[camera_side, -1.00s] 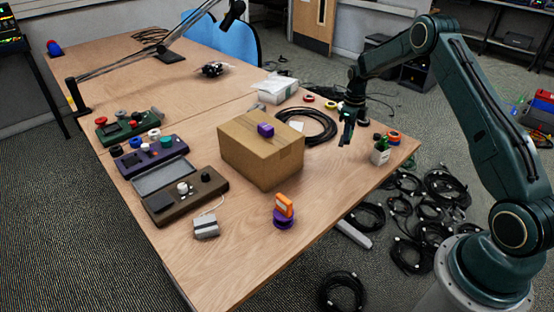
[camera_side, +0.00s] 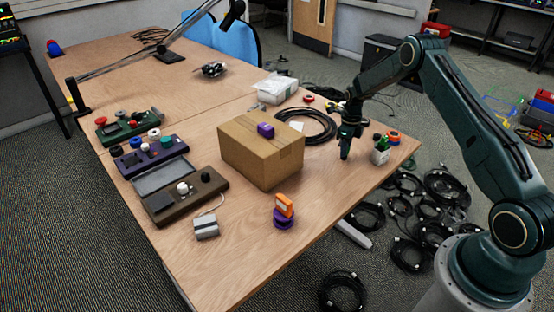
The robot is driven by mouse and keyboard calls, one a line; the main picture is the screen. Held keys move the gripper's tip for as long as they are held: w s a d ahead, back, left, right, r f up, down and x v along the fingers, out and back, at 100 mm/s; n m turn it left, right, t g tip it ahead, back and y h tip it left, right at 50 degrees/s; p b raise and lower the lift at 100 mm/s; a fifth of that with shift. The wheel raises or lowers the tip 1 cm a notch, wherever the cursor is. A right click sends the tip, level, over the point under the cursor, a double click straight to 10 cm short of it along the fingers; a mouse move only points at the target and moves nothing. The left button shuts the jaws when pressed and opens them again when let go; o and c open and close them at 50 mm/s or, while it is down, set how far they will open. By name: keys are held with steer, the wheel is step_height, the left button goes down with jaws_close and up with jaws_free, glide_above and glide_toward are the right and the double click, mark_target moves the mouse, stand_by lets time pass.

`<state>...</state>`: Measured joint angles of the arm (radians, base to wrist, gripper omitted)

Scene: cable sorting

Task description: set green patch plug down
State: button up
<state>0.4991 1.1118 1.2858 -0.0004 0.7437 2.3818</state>
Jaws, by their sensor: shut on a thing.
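My gripper (camera_side: 345,152) points down over the right part of the wooden table, between the cardboard box and the white pot. It is shut on the green patch plug, which is small and dark against my green fingers, so its outline is hard to make out. The fingertips are low, close to the tabletop; I cannot tell whether the plug touches it.
The cardboard box (camera_side: 247,152) with a purple block (camera_side: 266,130) on top stands left of my gripper. A black cable coil (camera_side: 312,125) lies behind, and a white pot (camera_side: 380,156) stands close on the right. Bare table (camera_side: 325,185) lies in front.

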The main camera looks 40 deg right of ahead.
steer(key=shift+f, duration=0.1)
steer(key=o, duration=1)
step_height(320, 180, up, 12)
stand_by(0.5)
steer(key=shift+r, duration=0.2)
